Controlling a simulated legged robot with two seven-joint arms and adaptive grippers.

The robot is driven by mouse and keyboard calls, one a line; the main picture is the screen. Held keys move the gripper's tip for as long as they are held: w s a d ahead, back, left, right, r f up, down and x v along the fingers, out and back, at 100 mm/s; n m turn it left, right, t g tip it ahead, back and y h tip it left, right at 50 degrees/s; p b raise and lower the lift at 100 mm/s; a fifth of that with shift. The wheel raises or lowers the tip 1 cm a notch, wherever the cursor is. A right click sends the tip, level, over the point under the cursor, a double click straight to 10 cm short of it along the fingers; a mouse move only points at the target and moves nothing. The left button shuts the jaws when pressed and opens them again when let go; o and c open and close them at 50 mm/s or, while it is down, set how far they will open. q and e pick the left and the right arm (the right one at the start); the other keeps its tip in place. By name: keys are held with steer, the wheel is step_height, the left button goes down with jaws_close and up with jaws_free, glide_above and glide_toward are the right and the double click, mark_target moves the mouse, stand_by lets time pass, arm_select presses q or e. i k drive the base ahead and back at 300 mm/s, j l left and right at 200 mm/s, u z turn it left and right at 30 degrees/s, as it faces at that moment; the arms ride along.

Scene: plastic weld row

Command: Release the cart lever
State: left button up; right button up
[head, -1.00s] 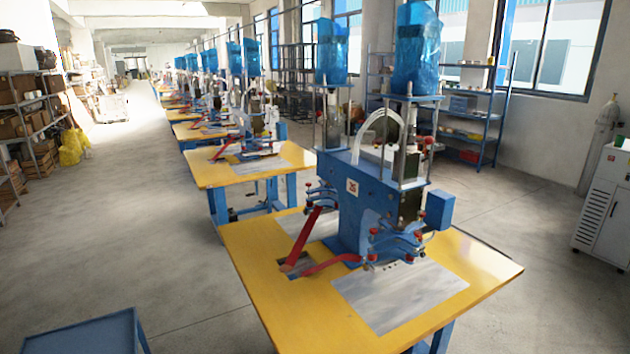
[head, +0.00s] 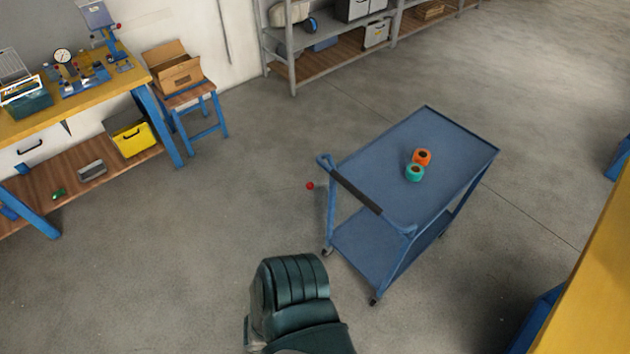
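A blue two-shelf cart (head: 390,150) on casters stands right of the middle in the head view. Its push handle with a dark grip (head: 355,192) faces me on the near left side. A small red ball knob (head: 310,186) shows just left of the handle's left end. Its connection to the cart is too small to make out, so I cannot tell the lever's position. Neither of my grippers is in view. A dark ribbed shape at the bottom, in front of the cart, looks like part of my own body.
An orange roll (head: 422,157) and a teal roll (head: 414,173) sit on the cart top. A yellow-topped workbench (head: 95,95) and a blue stool (head: 200,110) with a cardboard box (head: 176,70) stand left. Grey shelving (head: 335,55) is behind. A yellow tabletop (head: 595,290) edges in right.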

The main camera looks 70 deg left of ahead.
mark_target(310, 186)
steer(key=j+u, duration=0.5)
steer(key=u, duration=0.15)
steer(key=j+u, duration=0.35)
steer(key=l, duration=0.1)
